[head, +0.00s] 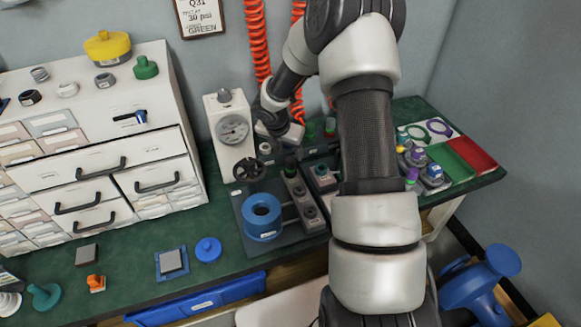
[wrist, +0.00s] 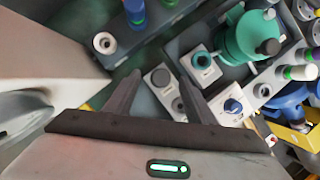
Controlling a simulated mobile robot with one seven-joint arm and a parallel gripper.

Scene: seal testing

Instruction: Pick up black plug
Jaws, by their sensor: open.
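My gripper is open and empty in the wrist view (wrist: 160,85), its two dark fingers apart. A dark grey round cap (wrist: 160,77), possibly the black plug, sits on a pale block between the fingertips. Whether the fingers are around it or only above it I cannot tell. A second dark round fitting (wrist: 180,105) is close by, near the right finger. In the head view my gripper is at the end of the bent arm over the bench, beside the white gauge box (head: 232,129); its fingers are not clear there.
A blue ring fixture (head: 262,216) and a black handwheel (head: 249,170) stand near the gauge box. A teal housing with a black knob (wrist: 269,47) is to the right in the wrist view. A drawer cabinet (head: 150,75) fills the left. The front bench strip (head: 130,262) has some free room.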

